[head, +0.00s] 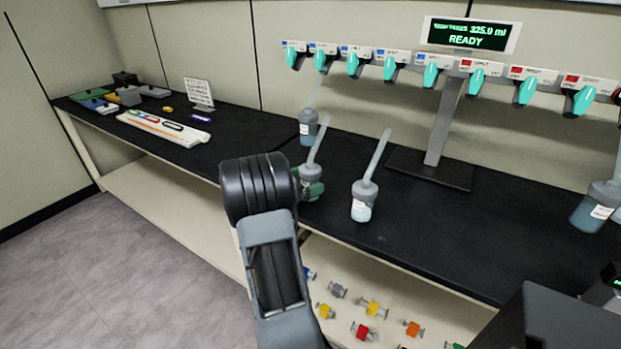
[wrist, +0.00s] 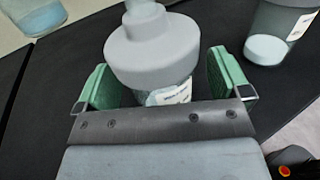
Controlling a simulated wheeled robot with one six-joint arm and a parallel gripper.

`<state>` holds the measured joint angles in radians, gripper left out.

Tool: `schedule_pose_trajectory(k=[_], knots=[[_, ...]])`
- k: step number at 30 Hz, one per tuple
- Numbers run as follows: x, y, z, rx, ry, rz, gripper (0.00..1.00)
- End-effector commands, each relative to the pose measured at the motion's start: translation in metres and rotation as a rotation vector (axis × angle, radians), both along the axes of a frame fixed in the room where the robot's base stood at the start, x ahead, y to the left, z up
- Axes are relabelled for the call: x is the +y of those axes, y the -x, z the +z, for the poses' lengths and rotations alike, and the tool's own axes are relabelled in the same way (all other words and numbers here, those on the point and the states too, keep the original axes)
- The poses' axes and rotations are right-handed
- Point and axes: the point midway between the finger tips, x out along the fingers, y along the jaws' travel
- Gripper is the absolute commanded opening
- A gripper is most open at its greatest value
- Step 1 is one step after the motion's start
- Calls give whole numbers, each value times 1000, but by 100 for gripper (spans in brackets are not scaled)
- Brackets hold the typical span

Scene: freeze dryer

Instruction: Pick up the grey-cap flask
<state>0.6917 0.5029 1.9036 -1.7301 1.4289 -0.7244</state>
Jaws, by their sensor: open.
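A flask with a stepped grey cap (head: 312,172) stands on the black bench, with a pale tube slanting up from it. In the wrist view this grey-cap flask (wrist: 152,48) stands between the two green finger pads of my gripper (wrist: 163,82). The fingers are open, one on each side, with a visible gap at least on the right. Its lower body, with a white label, is mostly hidden by the cap and the gripper's front plate. In the head view my gripper (head: 312,190) is low at the bench's front edge, partly hidden behind my arm.
Other flasks with tubes stand close by: one behind (head: 308,128), one to the right (head: 363,203), one at the far right (head: 597,207). A metal stand (head: 432,170) carries a row of teal valves. A white tray (head: 165,128) lies at left.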

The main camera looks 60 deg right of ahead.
Motion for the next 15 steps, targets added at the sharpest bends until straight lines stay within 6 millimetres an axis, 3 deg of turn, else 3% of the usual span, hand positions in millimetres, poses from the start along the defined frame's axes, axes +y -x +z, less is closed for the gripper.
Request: schedule_pose_trajectory(k=[3,15], knots=[[0,0,0,0,0,0,95],[0,0,0,-1,0,0,57]])
